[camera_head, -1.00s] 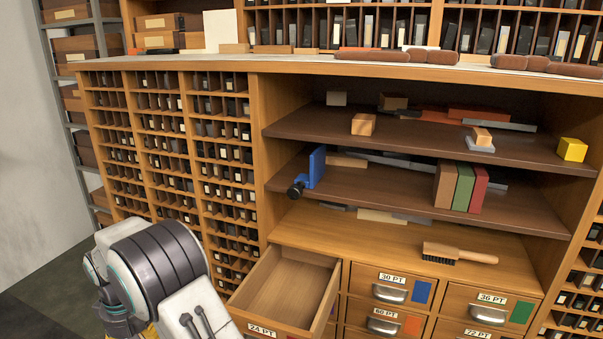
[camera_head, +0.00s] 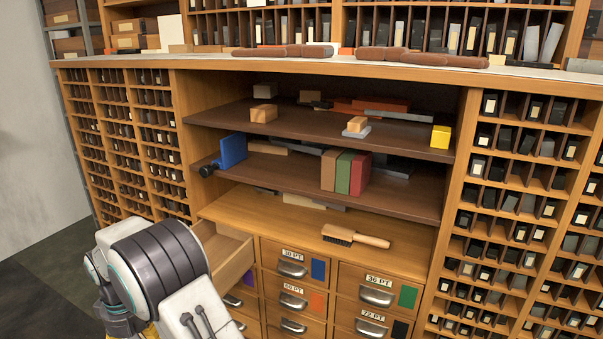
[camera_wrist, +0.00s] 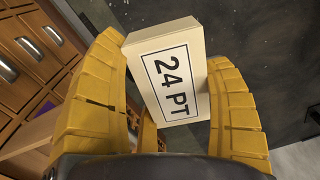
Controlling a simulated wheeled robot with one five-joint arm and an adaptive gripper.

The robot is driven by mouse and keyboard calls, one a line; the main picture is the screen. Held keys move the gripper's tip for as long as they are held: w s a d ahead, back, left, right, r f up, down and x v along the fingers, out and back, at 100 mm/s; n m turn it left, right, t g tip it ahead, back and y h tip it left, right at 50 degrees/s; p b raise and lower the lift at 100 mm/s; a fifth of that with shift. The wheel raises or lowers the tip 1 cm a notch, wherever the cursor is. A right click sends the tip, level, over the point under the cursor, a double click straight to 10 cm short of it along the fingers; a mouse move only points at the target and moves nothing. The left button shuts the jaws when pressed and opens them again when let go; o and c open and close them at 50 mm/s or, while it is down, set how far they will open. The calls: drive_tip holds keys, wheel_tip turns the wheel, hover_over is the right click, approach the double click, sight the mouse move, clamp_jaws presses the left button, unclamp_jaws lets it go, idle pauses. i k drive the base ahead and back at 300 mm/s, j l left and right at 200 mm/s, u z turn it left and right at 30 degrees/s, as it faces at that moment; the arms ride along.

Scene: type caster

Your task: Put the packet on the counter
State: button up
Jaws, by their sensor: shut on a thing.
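The packet (camera_wrist: 168,75) is a cream box with a framed "24 PT" label, seen in the wrist view. My gripper (camera_wrist: 165,58) has yellow fingers on both sides of the packet and is shut on it. The packet is hidden in the head view, where my arm is at the lower left. The counter (camera_head: 538,70) is the pale top of the wooden cabinet, running across the upper part of the head view, well above my arm.
On the counter lie brown rolls (camera_head: 395,55) and small blocks. An open drawer (camera_head: 232,262) juts out beside my arm. Shelves below the counter hold books (camera_head: 344,172), a blue clamp-like thing (camera_head: 232,151) and a yellow cube (camera_head: 440,137). A brush (camera_head: 352,236) lies below.

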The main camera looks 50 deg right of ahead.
sight(573, 77)
drive_tip(key=k+l+u, duration=0.1)
drive_tip(key=k+l, duration=0.3)
drive_tip(key=k+l+u, duration=0.1)
drive_tip(key=k+l, duration=0.3)
drive_tip(key=k, duration=0.25)
